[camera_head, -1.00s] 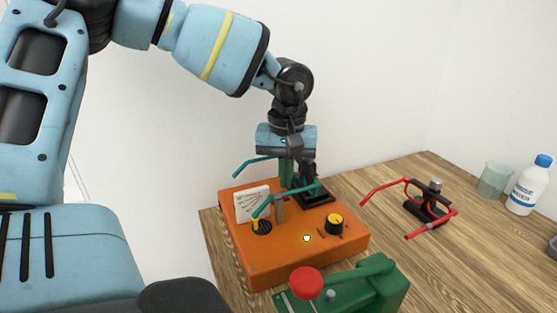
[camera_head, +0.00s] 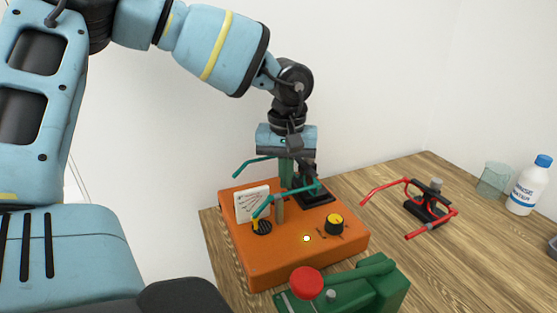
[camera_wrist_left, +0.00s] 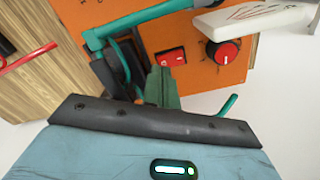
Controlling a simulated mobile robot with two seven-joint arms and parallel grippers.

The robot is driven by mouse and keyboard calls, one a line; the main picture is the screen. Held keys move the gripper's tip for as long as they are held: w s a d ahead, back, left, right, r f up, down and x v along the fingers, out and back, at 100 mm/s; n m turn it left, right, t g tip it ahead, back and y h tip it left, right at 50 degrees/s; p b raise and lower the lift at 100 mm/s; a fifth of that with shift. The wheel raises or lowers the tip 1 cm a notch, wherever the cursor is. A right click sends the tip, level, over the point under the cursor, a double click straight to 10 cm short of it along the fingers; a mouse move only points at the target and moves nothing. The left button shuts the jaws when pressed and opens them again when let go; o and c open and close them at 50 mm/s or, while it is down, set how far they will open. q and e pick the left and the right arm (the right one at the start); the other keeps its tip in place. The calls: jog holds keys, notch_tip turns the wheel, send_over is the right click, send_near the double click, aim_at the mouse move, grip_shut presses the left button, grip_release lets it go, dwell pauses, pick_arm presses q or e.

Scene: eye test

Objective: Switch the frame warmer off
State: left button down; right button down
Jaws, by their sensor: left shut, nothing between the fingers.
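An orange box (camera_head: 262,268), which looks like the frame warmer, stands on the table with a lit pale-yellow lamp (camera_head: 306,238) on top. Teal glasses (camera_head: 300,190) rest above it on a black stand (camera_head: 318,197). A red rocker switch (camera_wrist_left: 170,58) shows on the box in the left wrist view, beside a red knob (camera_wrist_left: 222,52). My left gripper (camera_head: 281,208) points down over the box, shut and empty. In the left wrist view its green fingers (camera_wrist_left: 160,76) end close to the switch; I cannot tell whether they touch it. My right gripper is not in view.
The box also carries a white card (camera_head: 252,204), a dark knob (camera_head: 262,226) and a yellow-topped knob (camera_head: 334,223). Red glasses (camera_head: 410,205), a beaker (camera_head: 493,179) and a bottle (camera_head: 528,186) are on the right.

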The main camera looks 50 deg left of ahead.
pick_arm(q)
jog(key=shift+f+b, duration=0.55)
jog(key=shift+f, duration=0.25)
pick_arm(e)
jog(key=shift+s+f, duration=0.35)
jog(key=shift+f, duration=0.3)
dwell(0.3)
